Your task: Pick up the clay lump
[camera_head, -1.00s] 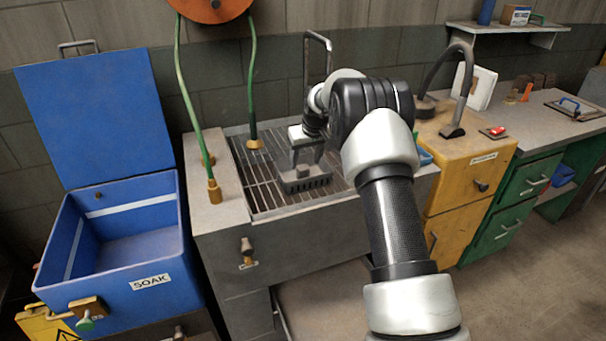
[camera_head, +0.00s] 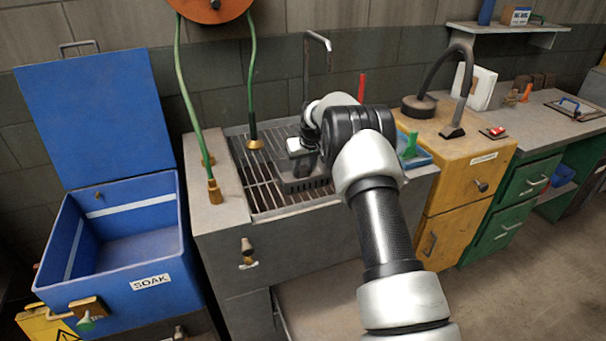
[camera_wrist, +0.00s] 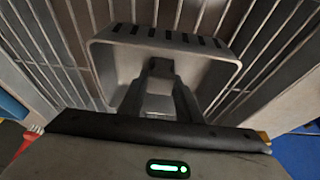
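A grey slotted tray (camera_head: 304,186) sits on the metal grate, below my gripper. In the wrist view the same tray (camera_wrist: 215,60) fills the upper middle, with a row of dark slots along its far edge. My gripper (camera_wrist: 160,72) reaches down into the tray, its two dark fingers close together at the tips. I cannot pick out a clay lump for certain; the fingers and hand cover the middle of the tray. Whether the fingers hold anything between the tips is unclear.
The slatted grate (camera_head: 262,186) lies around the tray on the sink bench. A brass-ended green hose (camera_head: 254,143) hangs at its left, and a tall grey tap (camera_head: 307,70) stands behind. A blue tray (camera_head: 414,160) is to the right. An open blue SOAK bin (camera_head: 120,290) stands left.

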